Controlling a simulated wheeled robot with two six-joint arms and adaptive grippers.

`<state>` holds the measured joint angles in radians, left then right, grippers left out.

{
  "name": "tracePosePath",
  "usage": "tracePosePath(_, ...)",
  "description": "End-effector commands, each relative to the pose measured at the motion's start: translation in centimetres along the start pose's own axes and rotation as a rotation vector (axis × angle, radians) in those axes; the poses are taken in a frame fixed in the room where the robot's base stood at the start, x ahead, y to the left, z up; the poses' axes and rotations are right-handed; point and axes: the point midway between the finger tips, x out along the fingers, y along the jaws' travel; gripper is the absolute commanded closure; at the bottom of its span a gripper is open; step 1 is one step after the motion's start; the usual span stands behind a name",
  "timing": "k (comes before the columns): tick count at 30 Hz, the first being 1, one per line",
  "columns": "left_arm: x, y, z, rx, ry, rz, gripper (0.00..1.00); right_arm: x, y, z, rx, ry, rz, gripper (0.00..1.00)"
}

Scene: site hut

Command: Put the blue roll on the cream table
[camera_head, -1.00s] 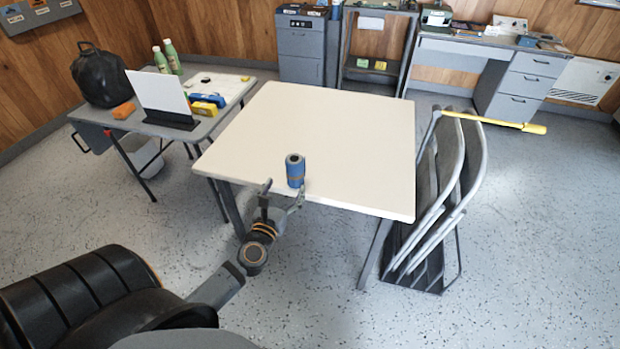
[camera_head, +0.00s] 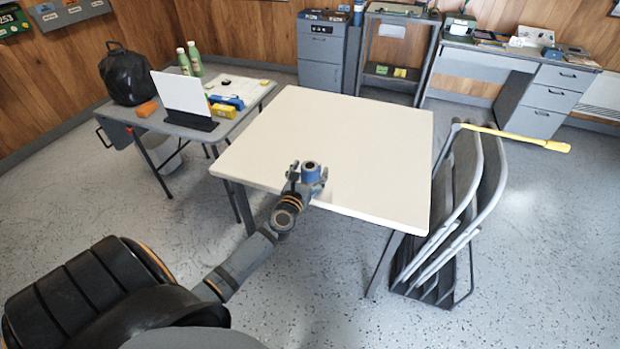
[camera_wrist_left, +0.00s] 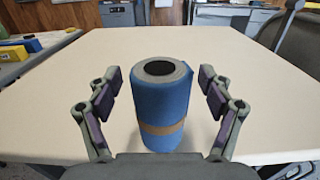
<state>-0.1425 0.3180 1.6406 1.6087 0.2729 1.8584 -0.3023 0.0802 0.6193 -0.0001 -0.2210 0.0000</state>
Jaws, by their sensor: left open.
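The blue roll (camera_head: 310,172) stands upright on the cream table (camera_head: 345,130), close to its near edge. In the left wrist view the roll (camera_wrist_left: 162,105) shows a dark core on top and a tan band low on its side; the cream table (camera_wrist_left: 255,100) is under and behind it. My left gripper (camera_head: 308,178) is at the roll. In the left wrist view my left gripper (camera_wrist_left: 160,90) is open, with one finger on each side of the roll and a visible gap on both sides. My right gripper is not in view.
A grey side table (camera_head: 240,117) at the left holds a black bag (camera_head: 131,77), a white panel (camera_head: 180,93), green bottles and small boxes. Folded chairs (camera_head: 455,200) lean at the right of the cream table, with a yellow-handled thing (camera_head: 520,137) across them. The cream table's top is otherwise clear.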

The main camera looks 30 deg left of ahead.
Motion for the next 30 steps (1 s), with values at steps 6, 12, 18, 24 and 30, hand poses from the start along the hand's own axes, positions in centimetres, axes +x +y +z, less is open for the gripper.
tracePosePath(6, 0.0, 0.0, 0.0, 0.000, 0.001, 0.000, 0.24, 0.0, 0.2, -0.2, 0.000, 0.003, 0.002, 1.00)
tracePosePath(12, 0.0, 0.0, 0.0, 0.000, 0.001, 0.000, 0.51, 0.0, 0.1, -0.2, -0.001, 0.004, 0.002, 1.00)
tracePosePath(18, 0.0, 0.0, 0.0, 0.000, 0.001, 0.000, 0.78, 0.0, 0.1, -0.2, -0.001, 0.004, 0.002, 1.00)
tracePosePath(24, 0.0, 0.0, 0.0, 0.000, 0.000, 0.000, 0.89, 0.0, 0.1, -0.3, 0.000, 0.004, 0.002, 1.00)
tracePosePath(30, 0.0, 0.0, 1.3, 0.000, -0.001, 0.000, 0.89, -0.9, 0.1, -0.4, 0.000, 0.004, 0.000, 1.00)
